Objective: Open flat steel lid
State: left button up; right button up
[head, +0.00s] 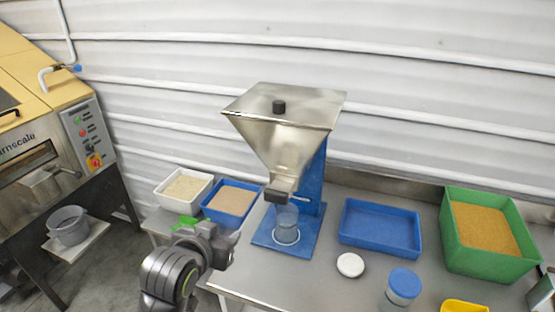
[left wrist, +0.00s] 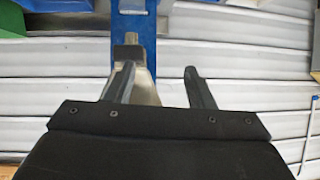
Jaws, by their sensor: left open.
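The flat steel lid (head: 308,101) lies flat over the top of the steel hopper (head: 270,140), with a black knob (head: 279,106) on it. The hopper stands on a blue stand (head: 312,180) at the back of the bench. My left gripper (head: 236,238) is open and empty, below and to the left of the hopper, well apart from the lid. In the left wrist view its two fingers (left wrist: 158,78) are spread, with part of the steel hopper (left wrist: 148,88) and the blue stand (left wrist: 131,25) behind them. My right gripper is not in view.
A clear cup (head: 287,222) stands under the hopper outlet. White (head: 161,194) and blue (head: 213,213) filled tubs sit left, an empty blue tray (head: 380,243) and a filled green bin (head: 470,262) right. A white disc (head: 350,265) and blue-lidded jar (head: 404,283) lie in front.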

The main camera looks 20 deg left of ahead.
pick_arm(q)
jog(key=w+d+r+t, duration=0.2)
jog(key=w+r+t, duration=0.15)
jog(key=r, duration=0.65)
jog(key=t+h, duration=0.2)
jog(key=t, duration=0.1)
send_near(277, 104)
jog(key=shift+m+g, duration=0.25)
jog(key=shift+m, duration=0.05)
jog(key=w+p, duration=0.1)
jog(key=w, duration=0.2)
jog(key=w+p, duration=0.2)
jog(key=w, duration=0.1)
jog(key=w+p, duration=0.2)
jog(key=w, duration=0.2)
jog(key=shift+d+r, duration=0.2)
jog(key=shift+r, duration=0.1)
jog(key=shift+w+f+p, duration=0.1)
jog(key=shift+w+p, duration=0.2)
jog(key=shift+w, duration=0.5)
jog(key=shift+c, duration=0.4)
grip_shut()
